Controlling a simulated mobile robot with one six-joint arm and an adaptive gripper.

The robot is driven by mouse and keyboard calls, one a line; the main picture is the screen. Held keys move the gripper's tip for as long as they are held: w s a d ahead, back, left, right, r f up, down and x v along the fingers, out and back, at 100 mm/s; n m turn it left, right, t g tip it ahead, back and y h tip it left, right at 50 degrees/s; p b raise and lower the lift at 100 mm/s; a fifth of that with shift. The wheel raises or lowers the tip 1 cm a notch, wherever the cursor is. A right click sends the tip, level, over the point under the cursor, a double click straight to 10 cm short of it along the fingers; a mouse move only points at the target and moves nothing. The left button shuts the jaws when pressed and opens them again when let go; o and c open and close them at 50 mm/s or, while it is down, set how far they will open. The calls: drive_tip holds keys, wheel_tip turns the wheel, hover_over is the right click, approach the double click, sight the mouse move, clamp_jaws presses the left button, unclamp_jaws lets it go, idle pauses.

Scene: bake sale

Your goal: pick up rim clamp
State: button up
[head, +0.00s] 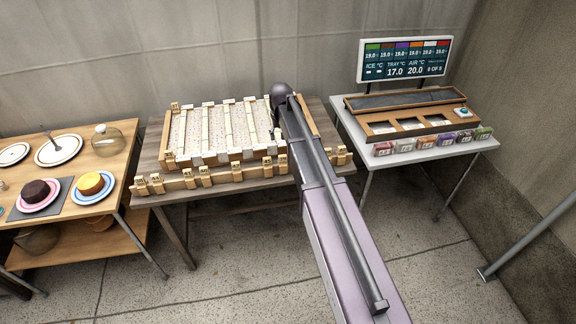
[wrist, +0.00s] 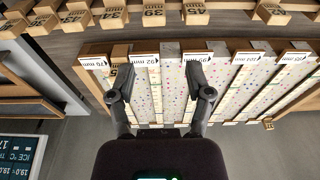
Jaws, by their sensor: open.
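My gripper (wrist: 160,82) is open in the wrist view, its two dark fingers apart above a wooden-framed tray (wrist: 97,82) of speckled white strips. No object is clearly held between the fingers. Small wooden pieces sit on the tray's rim, one of them at the back left corner (head: 175,106) in the head view. Several stamped wooden blocks (wrist: 153,16) stand in a row beside the tray. I cannot tell which piece is the rim clamp. In the head view my arm hides the gripper and the tray's right part.
The tray stands on a wooden table (head: 150,150). A side table (head: 480,141) at right holds a wooden box (head: 400,127), small labelled packs (head: 425,142) and a display (head: 405,60). A table at left (head: 112,165) carries cakes, plates and a glass dome (head: 108,139).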

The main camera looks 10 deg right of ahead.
sight(282, 159)
drive_tip(key=shift+d, duration=0.3)
drive_tip(key=shift+f, duration=0.1)
drive_tip(key=f+b, duration=0.2)
drive_tip(key=b, duration=0.1)
drive_tip(key=f+b, duration=0.2)
drive_tip(key=f, duration=0.1)
drive_tip(key=w+f+b, duration=0.1)
drive_tip(key=f+b, duration=0.2)
drive_tip(key=shift+d+f+b, duration=0.1)
drive_tip(key=shift+f+b, duration=0.1)
drive_tip(key=shift+b, duration=0.1)
idle(0.5)
drive_tip(key=shift+w+f+b, duration=0.2)
drive_tip(key=shift+f+b, duration=2.4)
